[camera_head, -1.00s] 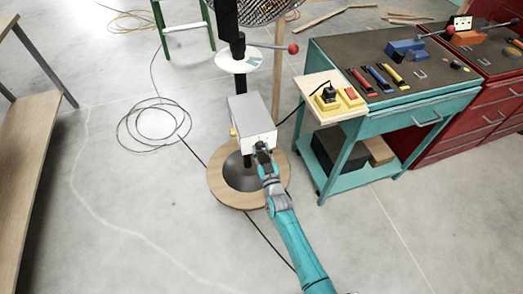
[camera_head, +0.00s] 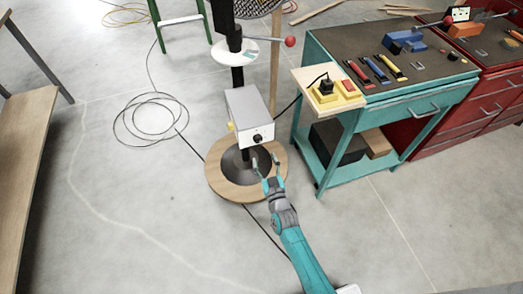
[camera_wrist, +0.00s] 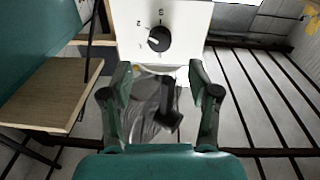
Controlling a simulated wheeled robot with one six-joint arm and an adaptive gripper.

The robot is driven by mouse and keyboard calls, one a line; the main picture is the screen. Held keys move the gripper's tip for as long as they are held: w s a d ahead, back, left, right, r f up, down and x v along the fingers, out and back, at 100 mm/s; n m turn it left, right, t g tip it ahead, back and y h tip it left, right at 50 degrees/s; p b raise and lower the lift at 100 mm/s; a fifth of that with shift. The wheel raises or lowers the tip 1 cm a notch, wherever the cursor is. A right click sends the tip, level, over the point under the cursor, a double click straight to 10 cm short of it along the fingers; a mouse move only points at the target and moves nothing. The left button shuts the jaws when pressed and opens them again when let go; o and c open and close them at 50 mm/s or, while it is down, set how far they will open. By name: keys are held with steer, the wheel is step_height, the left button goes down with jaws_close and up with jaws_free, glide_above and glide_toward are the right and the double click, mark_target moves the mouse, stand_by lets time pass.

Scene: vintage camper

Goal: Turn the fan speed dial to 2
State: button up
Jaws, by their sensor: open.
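The fan speed dial (camera_head: 257,138) is a black round knob on the white front of a grey control box (camera_head: 246,106) on the fan's post. In the wrist view the dial (camera_wrist: 159,38) is at the top centre, with small numbers around its upper left. Its pale mark is on the left side; I cannot tell exactly which number it points to. My gripper (camera_head: 266,160) is open and empty, just below and in front of the box, apart from the dial. In the wrist view its fingers (camera_wrist: 160,76) are spread below the dial.
The fan's round wooden base (camera_head: 222,181) is under my gripper. A teal workbench (camera_head: 436,106) with tools stands to the right, and a wooden bench (camera_head: 25,165) at far left. Black cable (camera_head: 152,121) lies coiled on the floor. A red-tipped lever (camera_head: 290,41) sticks out from the post.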

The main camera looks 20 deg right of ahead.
steer(key=shift+s+a+f, duration=0.1)
steer(key=shift+s+f, duration=0.05)
steer(key=shift+s, duration=1.9)
steer(key=shift+s, duration=0.1)
